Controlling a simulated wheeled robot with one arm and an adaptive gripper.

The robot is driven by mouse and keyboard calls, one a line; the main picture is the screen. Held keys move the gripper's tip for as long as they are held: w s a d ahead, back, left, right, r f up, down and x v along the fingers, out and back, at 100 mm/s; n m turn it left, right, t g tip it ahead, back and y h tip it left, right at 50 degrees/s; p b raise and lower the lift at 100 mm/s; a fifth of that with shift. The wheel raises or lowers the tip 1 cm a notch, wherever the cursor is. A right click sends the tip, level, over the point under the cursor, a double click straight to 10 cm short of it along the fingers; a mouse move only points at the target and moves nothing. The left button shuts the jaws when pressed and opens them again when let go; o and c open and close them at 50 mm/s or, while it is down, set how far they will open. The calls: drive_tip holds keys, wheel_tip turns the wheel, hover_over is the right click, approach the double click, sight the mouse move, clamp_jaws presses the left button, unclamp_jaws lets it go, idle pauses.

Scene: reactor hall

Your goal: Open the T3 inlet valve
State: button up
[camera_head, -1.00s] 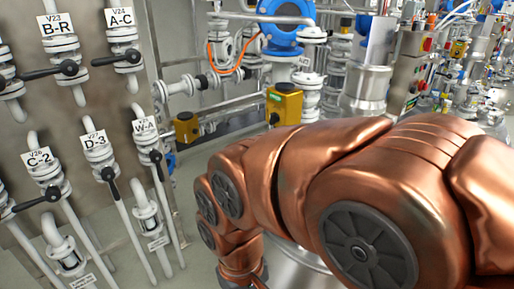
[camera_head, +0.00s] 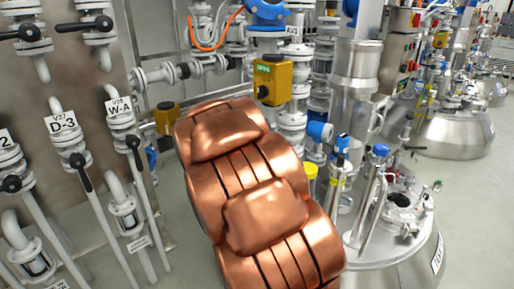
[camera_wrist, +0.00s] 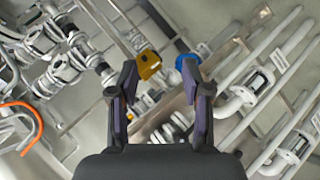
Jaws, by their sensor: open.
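No label that I can read says T3, so I cannot tell which valve is the T3 inlet valve. Labelled valves with black handles stand on the left panel, among them D-3 (camera_head: 70,160) and W-A (camera_head: 134,142). A steel vessel (camera_head: 385,268) at the right has a tag too oblique to read. My gripper (camera_wrist: 158,88) is open and empty in the wrist view. A yellow box (camera_wrist: 148,64) shows between its fingers, and a blue part (camera_wrist: 188,64) lies by the right fingertip. The gripper is hidden behind my copper arm in the head view.
A yellow box with a green display (camera_head: 272,79) sits on the pipework behind my arm. A smaller yellow box (camera_head: 167,118) is left of it. Another steel vessel (camera_head: 455,135) stands farther right. Grey floor (camera_head: 478,195) is clear at the right.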

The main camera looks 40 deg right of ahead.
drive_tip(key=w+d+f+n+t+h+b, duration=0.25)
drive_tip(key=d+n+t+h+b, duration=0.2)
drive_tip(key=d, duration=0.55)
drive_tip(key=w+d+f+n+t+h+b, duration=0.2)
drive_tip(key=d+f+n+t+h+b, duration=0.3)
drive_tip(key=d, duration=0.6)
drive_tip(key=shift+w+d+r+m+g+y+b, duration=0.25)
drive_tip(key=shift+w+d+r+g, duration=0.3)
drive_tip(key=shift+w+d+r, duration=0.45)
drive_tip(key=shift+w+d+r+m+g+y+b, duration=0.1)
drive_tip(key=shift+w+d+r+g+y+b, duration=0.35)
drive_tip(key=shift+w+d+r, duration=0.5)
drive_tip(key=shift+w+a, duration=0.15)
drive_tip(key=shift+w, duration=0.1)
clamp_jaws()
